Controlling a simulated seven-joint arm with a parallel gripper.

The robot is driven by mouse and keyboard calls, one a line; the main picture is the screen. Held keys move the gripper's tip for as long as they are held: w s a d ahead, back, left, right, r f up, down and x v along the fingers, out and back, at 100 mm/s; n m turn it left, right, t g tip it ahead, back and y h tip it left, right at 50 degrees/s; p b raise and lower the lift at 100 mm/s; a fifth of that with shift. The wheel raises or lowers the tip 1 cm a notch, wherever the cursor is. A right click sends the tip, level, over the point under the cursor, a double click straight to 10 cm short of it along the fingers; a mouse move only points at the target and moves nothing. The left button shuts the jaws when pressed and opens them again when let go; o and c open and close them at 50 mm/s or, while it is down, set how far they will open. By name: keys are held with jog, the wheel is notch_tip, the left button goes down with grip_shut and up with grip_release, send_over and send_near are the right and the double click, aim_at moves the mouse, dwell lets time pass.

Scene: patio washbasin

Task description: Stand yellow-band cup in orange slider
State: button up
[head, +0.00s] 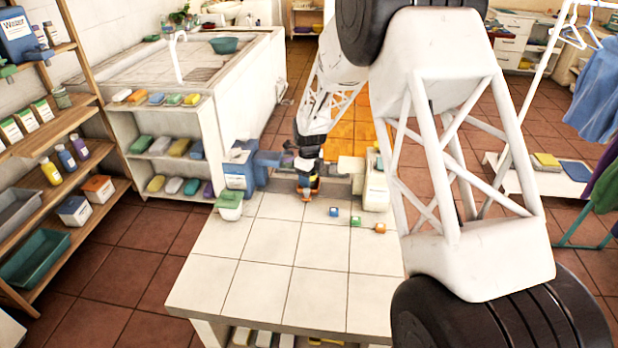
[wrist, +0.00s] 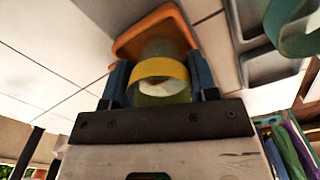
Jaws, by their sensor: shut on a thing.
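The yellow-band cup (wrist: 160,88) is translucent, with a wide yellow band around it. In the wrist view my gripper (wrist: 158,76) has a blue finger on each side of the cup and is shut on it. The orange slider (wrist: 128,44) shows just beyond the cup, its raised rim around the cup's far end. I cannot tell whether the cup touches its floor. In the head view my gripper (head: 308,166) is low at the table's far part, above a small orange patch of the slider (head: 311,184). The cup is hidden there by my arm.
On the white tiled table (head: 265,285) stand a blue box (head: 238,172), a green-lidded tub (head: 230,204) and a pale container (head: 376,190). Small blue, green and orange cubes lie right of my gripper. Grey trays (wrist: 262,68) show beside the slider. The table's front is clear.

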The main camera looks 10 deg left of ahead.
jog(key=shift+f, duration=0.3)
jog(key=o, duration=0.6)
notch_tip(320, 180, up, 12)
jog(key=shift+r, duration=0.2)
dwell(0.5)
dwell(0.6)
